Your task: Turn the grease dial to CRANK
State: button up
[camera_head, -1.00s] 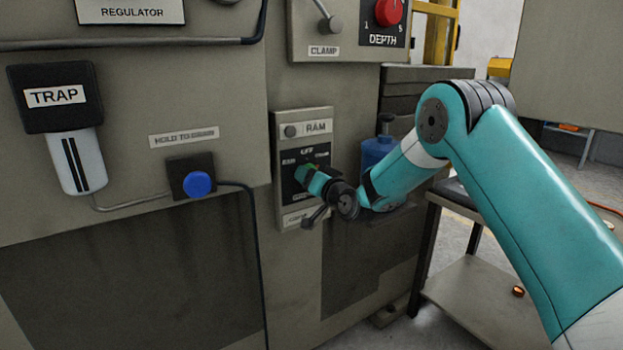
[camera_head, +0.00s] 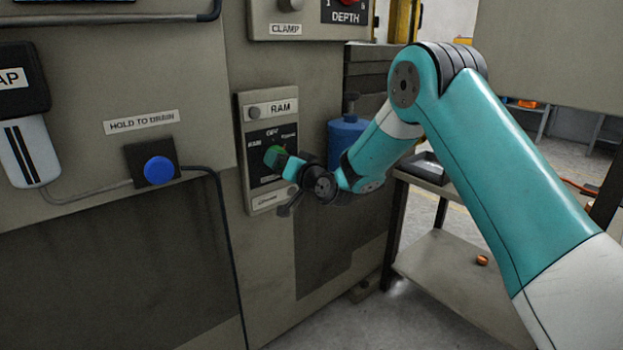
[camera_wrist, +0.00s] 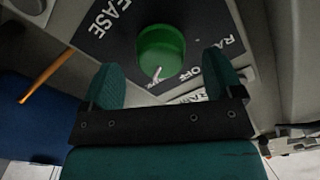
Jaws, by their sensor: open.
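The green grease dial (camera_head: 274,155) is on a dark plate (camera_head: 265,168) below the RAM label. Small markings ring it, OFF at the top; the one at upper right is too blurred to read. My gripper (camera_head: 286,163) is at the dial, partly covering it. In the wrist view my gripper (camera_wrist: 162,62) is open, its two green fingers on either side of the dial (camera_wrist: 162,48). I cannot tell whether they touch it. The dial's white pointer (camera_wrist: 157,73) points down the picture, a little left of the OFF marking (camera_wrist: 189,73). The lower-left markings are hidden by my gripper.
Left of the panel are a blue HOLD TO DRAIN button (camera_head: 159,170) and a cable (camera_head: 222,230). Above is the CLAMP and DEPTH panel (camera_head: 307,20). A blue bottle (camera_head: 345,135) stands behind my arm, near a side table (camera_head: 450,275).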

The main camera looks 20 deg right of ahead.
jog(key=b+v, duration=0.5)
jog(key=v, duration=0.9)
jog(key=shift+s, duration=0.2)
jog(key=shift+d, duration=0.1)
